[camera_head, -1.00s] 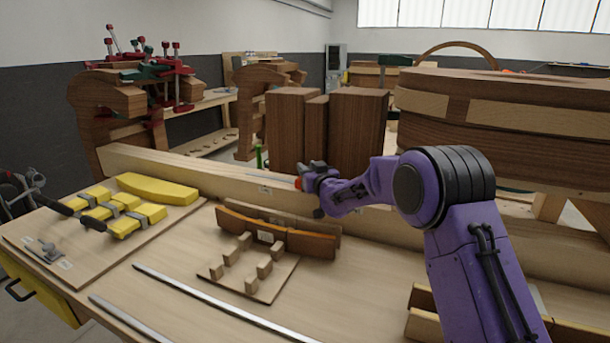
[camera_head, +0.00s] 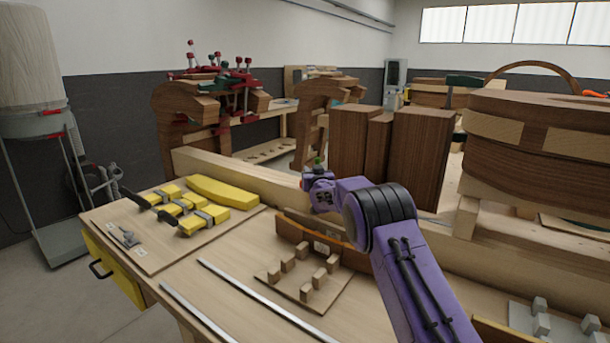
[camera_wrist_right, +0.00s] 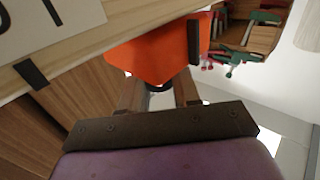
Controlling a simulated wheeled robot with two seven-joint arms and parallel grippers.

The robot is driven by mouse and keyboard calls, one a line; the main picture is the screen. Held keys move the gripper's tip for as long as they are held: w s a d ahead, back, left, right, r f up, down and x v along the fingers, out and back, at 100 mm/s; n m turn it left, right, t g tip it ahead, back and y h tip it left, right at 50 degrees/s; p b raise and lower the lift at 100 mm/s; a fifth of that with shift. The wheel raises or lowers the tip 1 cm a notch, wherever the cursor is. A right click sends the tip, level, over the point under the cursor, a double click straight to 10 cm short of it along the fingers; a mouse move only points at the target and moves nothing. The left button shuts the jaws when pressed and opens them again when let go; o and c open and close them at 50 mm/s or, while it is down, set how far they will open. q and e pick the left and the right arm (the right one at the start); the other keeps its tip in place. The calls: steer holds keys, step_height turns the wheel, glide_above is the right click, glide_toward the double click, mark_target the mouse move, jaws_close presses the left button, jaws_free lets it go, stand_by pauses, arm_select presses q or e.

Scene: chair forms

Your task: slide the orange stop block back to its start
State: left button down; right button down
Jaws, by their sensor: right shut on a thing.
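The orange stop block (camera_wrist_right: 155,50) shows large in the right wrist view, against the edge of a pale wooden beam (camera_wrist_right: 75,50). My right gripper (camera_wrist_right: 160,90) is shut on it, with a dark round part between the two fingers just below the orange body. In the head view my right gripper (camera_head: 316,187) is at the long wooden beam (camera_head: 245,180) along the back of the bench. The block is mostly hidden there by the gripper. My left gripper is not in view.
Tall dark wooden blocks (camera_head: 420,155) stand behind the beam, right of the gripper. A board with yellow clamps (camera_head: 190,208) lies at the left. A jig with small pegs (camera_head: 310,275) and metal strips (camera_head: 255,295) lie in front. A white label (camera_wrist_right: 50,25) is on the beam.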

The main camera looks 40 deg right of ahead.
steer(key=shift+r, duration=0.4)
steer(key=c, duration=1)
jaws_free()
steer(key=shift+w, duration=0.1)
steer(key=shift+o, duration=0.5)
steer(key=shift+w+f, duration=0.1)
steer(key=shift+f, duration=0.1)
step_height(320, 180, up, 2)
steer(key=shift+r+b, duration=0.25)
steer(key=shift+b, duration=0.7)
steer(key=s+a+r+b, duration=0.4)
steer(key=s+a+r, duration=0.5)
steer(key=s+r, duration=0.1)
steer(key=shift+s+a+r+b, duration=0.2)
steer(key=shift+s+r+b, duration=0.05)
steer(key=shift+b, duration=0.05)
